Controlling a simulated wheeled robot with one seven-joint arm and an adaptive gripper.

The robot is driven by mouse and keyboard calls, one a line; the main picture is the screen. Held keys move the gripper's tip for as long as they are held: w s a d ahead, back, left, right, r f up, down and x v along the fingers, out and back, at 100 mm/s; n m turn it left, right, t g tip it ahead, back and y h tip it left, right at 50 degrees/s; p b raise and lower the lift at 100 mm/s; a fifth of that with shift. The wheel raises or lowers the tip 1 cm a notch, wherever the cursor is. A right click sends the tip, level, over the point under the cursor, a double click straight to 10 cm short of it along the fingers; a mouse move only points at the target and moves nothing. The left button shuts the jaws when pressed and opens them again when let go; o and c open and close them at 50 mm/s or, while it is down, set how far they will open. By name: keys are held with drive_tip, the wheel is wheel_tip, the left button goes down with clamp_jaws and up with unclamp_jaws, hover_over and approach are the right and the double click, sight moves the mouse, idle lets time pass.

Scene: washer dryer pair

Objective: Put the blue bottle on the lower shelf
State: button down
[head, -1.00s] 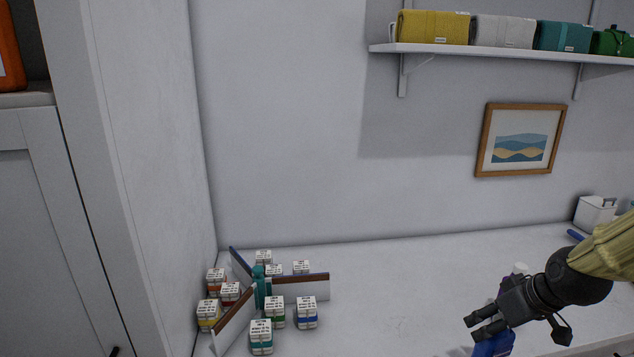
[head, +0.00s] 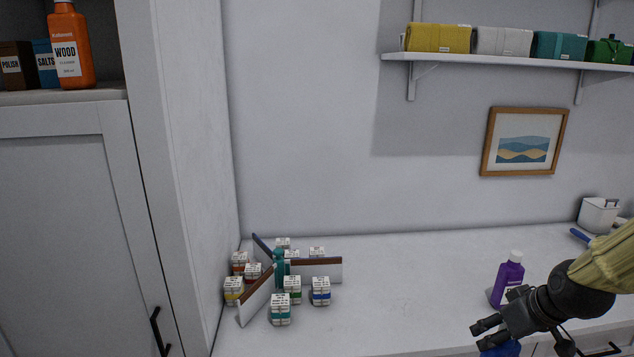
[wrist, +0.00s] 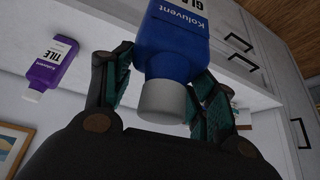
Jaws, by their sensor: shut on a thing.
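The blue bottle (wrist: 175,48) with a pale cap is between the fingers of my gripper (wrist: 163,85) in the wrist view, and the gripper is shut on it. In the head view my gripper (head: 484,337) is at the lower right, in front of the counter. Only a bit of the blue bottle (head: 502,349) shows there, below the fingers at the bottom edge. In the head view, a wall shelf (head: 520,62) at the upper right holds folded cloths, and a cabinet shelf (head: 60,97) at the upper left holds bottles and boxes. I cannot tell which is the lower shelf.
A purple bottle (head: 509,281) stands on the counter (head: 400,290) just behind my gripper. Several small labelled boxes (head: 281,310) sit around a divider (head: 316,270) at the counter's left. The counter's middle is clear.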

drive_tip(key=w+a+f+m+h, duration=0.1)
drive_tip(key=w+a+f+m, duration=0.4)
drive_tip(key=a+f, duration=1.25)
drive_tip(key=s+f+n, duration=0.2)
drive_tip(key=s+f, duration=0.2)
drive_tip(key=f, duration=0.3)
drive_tip(key=shift+a+f, duration=0.15)
drive_tip(key=shift+a, duration=0.25)
